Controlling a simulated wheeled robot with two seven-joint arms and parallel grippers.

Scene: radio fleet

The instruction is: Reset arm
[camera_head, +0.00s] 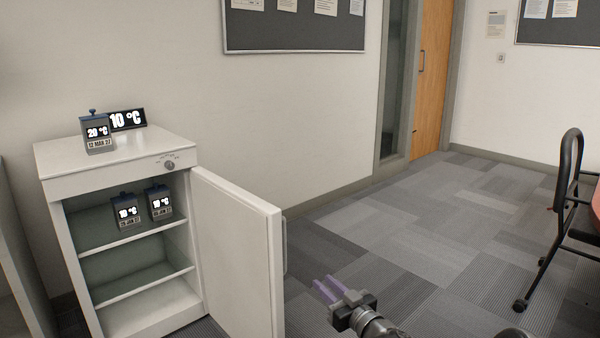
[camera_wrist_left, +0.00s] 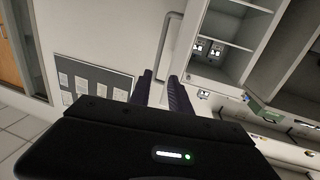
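My left gripper (camera_head: 325,285) is in the lower middle of the head view, right of the open fridge door (camera_head: 242,255). Its two purple fingers are apart, with nothing between them. In the left wrist view the gripper (camera_wrist_left: 160,75) also shows a gap between its fingers, with the fridge door and its handle (camera_wrist_left: 168,45) beyond. My right gripper is in neither view.
A small white fridge (camera_head: 115,152) stands open at left. Two labelled devices (camera_head: 126,210) (camera_head: 159,202) sit on its upper shelf; another (camera_head: 97,132) and a 10 °C display (camera_head: 127,119) are on top. A chair (camera_head: 567,190) stands right. The carpet between is clear.

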